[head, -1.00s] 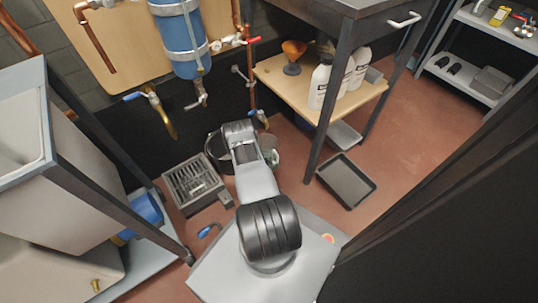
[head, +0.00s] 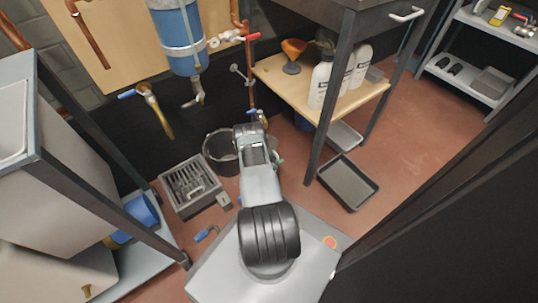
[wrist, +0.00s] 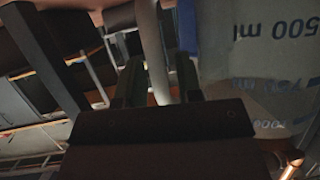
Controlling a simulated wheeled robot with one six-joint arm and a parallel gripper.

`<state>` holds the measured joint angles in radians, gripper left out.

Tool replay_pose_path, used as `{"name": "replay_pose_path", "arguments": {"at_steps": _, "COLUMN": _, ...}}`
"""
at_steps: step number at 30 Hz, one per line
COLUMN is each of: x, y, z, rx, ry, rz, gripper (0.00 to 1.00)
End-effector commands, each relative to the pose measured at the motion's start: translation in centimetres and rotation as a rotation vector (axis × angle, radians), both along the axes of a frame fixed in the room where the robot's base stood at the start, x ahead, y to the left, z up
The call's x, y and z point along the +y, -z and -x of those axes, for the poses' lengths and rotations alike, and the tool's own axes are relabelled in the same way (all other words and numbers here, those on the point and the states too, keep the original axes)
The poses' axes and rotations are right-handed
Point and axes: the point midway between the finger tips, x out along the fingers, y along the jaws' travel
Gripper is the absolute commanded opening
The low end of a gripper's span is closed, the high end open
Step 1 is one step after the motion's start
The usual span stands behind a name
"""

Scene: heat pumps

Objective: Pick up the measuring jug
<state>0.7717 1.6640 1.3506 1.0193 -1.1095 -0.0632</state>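The measuring jug (wrist: 265,75) fills the right side of the wrist view. It is a cloudy, translucent wall with blue "500 ml" and other volume marks. My gripper (wrist: 158,75) shows there with its two dark fingers apart. A pale upright bar (wrist: 153,45) stands between the fingers, with gaps beside it; it may be the jug's handle, but I cannot tell for sure. In the head view my arm hides the gripper and most of what lies beyond it. A small pale patch right of the arm's end may be part of the jug.
A black bucket (head: 222,152) stands just left of my arm's end, beside a grey grated box (head: 188,186). A dark tray (head: 347,181) lies on the floor to the right.

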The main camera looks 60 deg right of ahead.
Motion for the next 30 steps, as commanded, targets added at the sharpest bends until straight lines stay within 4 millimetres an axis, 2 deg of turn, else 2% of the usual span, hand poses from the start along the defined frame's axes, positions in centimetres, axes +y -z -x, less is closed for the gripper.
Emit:
{"name": "replay_pose_path", "arguments": {"at_steps": 1, "x": 0.01, "y": 0.0, "z": 0.0, "rx": 0.0, "ry": 0.0, "rz": 0.0, "gripper": 0.28}}
{"name": "replay_pose_path", "arguments": {"at_steps": 10, "x": 0.02, "y": 0.02, "z": 0.01, "rx": 0.0, "ry": 0.0, "rz": 0.0, "gripper": 0.0}}
{"name": "replay_pose_path", "arguments": {"at_steps": 30, "x": -0.02, "y": -0.43, "z": -0.05, "rx": -0.001, "ry": 0.0, "rz": 0.001, "gripper": 0.0}}
